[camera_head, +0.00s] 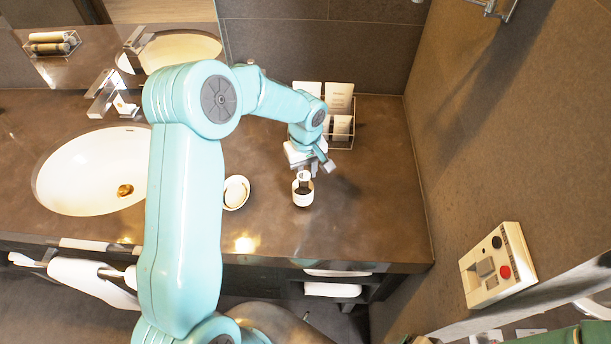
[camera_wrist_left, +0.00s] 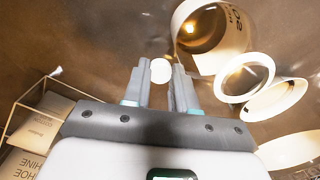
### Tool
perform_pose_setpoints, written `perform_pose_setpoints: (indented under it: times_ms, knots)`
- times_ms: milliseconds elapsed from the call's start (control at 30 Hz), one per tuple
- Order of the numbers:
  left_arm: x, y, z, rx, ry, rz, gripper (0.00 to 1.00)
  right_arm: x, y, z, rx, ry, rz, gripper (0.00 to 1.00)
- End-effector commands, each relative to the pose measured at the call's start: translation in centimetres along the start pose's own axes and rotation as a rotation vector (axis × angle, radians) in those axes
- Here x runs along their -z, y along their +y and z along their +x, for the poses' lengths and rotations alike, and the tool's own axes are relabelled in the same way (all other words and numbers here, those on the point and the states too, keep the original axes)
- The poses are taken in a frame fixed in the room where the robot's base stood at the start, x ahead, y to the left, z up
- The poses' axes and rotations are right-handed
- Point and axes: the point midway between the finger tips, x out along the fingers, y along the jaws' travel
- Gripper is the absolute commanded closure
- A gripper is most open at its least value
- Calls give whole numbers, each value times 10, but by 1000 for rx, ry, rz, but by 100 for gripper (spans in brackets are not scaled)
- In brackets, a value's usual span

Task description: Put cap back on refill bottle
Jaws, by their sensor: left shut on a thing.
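The refill bottle (camera_head: 303,201) is a short white round container with a dark upper part, standing on the brown counter. Lettering shows on a white round body, which looks like the bottle, at the top of the left wrist view (camera_wrist_left: 237,28). My left gripper (camera_head: 308,171) is just above and behind the bottle in the head view. It is shut on a small round white piece, which looks like the cap (camera_wrist_left: 161,70), between its fingertips. The cap appears apart from the bottle in the wrist view. The head view does not show the gap between them clearly. My right gripper is not in view.
A small white dish (camera_head: 236,192) sits left of the bottle, and a sink (camera_head: 90,172) lies further left. A wire rack of cards (camera_head: 341,130) stands behind the gripper. The counter right of the bottle is clear up to the wall.

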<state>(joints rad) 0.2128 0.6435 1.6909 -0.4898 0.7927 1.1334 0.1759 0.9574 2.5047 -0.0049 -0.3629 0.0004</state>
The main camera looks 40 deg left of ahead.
Motion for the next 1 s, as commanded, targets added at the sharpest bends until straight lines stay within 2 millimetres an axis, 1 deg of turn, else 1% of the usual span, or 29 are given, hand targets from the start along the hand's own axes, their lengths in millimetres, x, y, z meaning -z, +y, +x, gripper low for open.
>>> perform_pose_setpoints:
  times_ms: [167,400,500,600,700,800,1000]
  knots:
    - [1,1,-42,-6,5,0,100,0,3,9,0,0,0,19]
    - [1,1,-108,-7,5,0,100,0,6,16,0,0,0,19]
    - [1,1,-132,-4,3,0,100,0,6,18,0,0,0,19]
    - [0,1,-150,-3,2,1,100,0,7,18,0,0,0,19]
    - [0,1,-163,-2,1,1,100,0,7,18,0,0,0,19]
    - [0,0,-170,-1,0,0,100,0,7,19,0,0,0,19]
    - [0,0,-173,-1,0,1,100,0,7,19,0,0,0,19]
